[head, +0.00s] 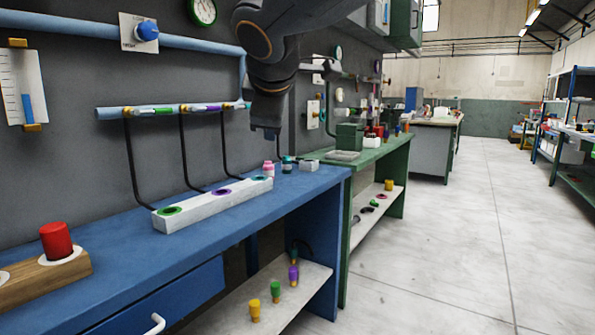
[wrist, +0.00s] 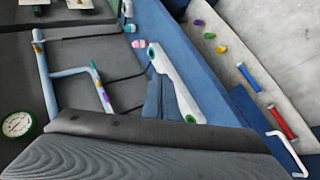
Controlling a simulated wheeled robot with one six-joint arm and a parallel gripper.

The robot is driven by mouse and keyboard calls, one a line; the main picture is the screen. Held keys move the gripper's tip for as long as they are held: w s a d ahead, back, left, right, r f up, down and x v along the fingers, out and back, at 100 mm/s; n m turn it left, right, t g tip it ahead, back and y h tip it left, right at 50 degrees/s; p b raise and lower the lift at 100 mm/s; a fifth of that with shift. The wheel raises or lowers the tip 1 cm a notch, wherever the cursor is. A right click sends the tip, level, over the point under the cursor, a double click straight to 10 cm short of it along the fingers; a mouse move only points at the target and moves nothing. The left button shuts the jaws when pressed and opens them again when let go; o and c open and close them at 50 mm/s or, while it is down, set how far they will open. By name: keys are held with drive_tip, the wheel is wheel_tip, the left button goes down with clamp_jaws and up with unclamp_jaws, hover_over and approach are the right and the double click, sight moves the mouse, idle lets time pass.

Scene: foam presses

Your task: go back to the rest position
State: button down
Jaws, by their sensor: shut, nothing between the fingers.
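My gripper (head: 264,133) hangs from my dark arm near the top middle of the head view, above the far end of the blue bench (head: 130,250). It is shut and empty, pointing down, and apart from the bench. In the wrist view my gripper (wrist: 155,98) shows as a dark shape in front of the white block (wrist: 183,92). That block (head: 190,215) lies on the bench with green, purple and teal rings, and black hoses run into it from the wall pipe (head: 150,110).
A red cylinder (head: 55,240) stands on a wooden board (head: 40,283) at the left. Small pink and teal bottles stand near the bench's far end. Coloured plugs sit on the lower shelf (head: 290,292). A green bench (head: 372,155) stands beyond. The floor (head: 455,230) at right is clear.

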drive_tip(key=s+d+f+m+g+h, duration=0.1)
drive_tip(key=s+d+f+m+g, duration=0.25)
drive_tip(key=d+f, duration=0.45)
drive_tip(key=s+d+f+m+g, duration=0.4)
drive_tip(key=s+f+m, duration=0.2)
drive_tip(key=s+f, duration=0.55)
drive_tip(key=s+d+f+m+g, duration=0.4)
drive_tip(key=s+f+m, duration=0.2)
drive_tip(key=s+f, duration=0.55)
drive_tip(key=w+d+r+m+p, duration=0.1)
drive_tip(key=d+r+p, duration=0.7)
drive_tip(key=p, duration=0.7)
drive_tip(key=shift+d+m, duration=0.25)
drive_tip(key=shift+m, duration=0.1)
drive_tip(key=shift+t, duration=0.25)
